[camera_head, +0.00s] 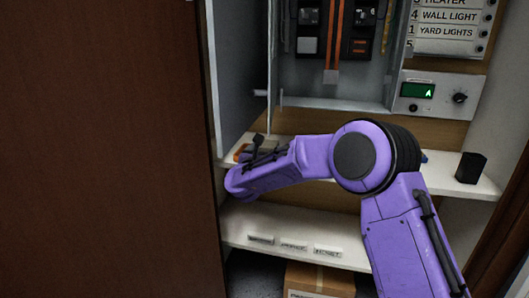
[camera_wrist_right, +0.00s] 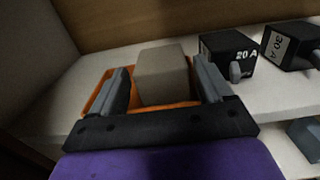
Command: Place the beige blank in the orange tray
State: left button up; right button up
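In the right wrist view, the beige blank (camera_wrist_right: 162,75) is a plain block standing between the fingers of my right gripper (camera_wrist_right: 163,80). Slim gaps with orange showing separate the fingers from its sides, so the gripper looks open around it. The orange tray (camera_wrist_right: 97,100) shows under and around the blank, which appears to sit in it; its underside is hidden. In the head view, the right gripper (camera_head: 258,150) is at the left end of the upper shelf, with a bit of the orange tray (camera_head: 241,151) beside it. My left gripper is not in view.
Black blocks marked 20 A (camera_wrist_right: 228,54) and 30 A (camera_wrist_right: 290,45) stand right of the tray on the shelf. An open grey cabinet (camera_head: 335,103) is above. A black block (camera_head: 470,168) stands at the shelf's right end. A lower shelf (camera_head: 285,225) carries labels.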

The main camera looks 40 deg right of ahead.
jog(key=shift+o, duration=0.2)
jog(key=shift+r, duration=0.2)
jog(key=v, duration=1.2)
jog(key=s+a+f+n+y, duration=0.1)
jog(key=s+f+n+y, duration=0.25)
jog(key=f+n, duration=0.85)
jog(key=s+a+f+n+y, duration=0.1)
jog(key=s+f+n+y, duration=0.35)
jog(key=f, duration=1.05)
jog(key=s+f+n+g, duration=0.2)
jog(key=s+f+n, duration=0.4)
jog(key=s, duration=0.4)
jog(key=s+a+f+n+g+y, duration=0.1)
jog(key=s+f+n+g, duration=0.2)
jog(key=s+f+n, duration=0.3)
jog(key=s+f+n+g+y, duration=0.1)
jog(key=s+f+n+g, duration=0.2)
jog(key=s+f+n, duration=0.3)
jog(key=s+n, duration=0.4)
jog(key=s, duration=0.3)
jog(key=shift+s+a+f+n+p, duration=0.25)
jog(key=shift+s+n+p, duration=0.1)
jog(key=shift+d, duration=0.1)
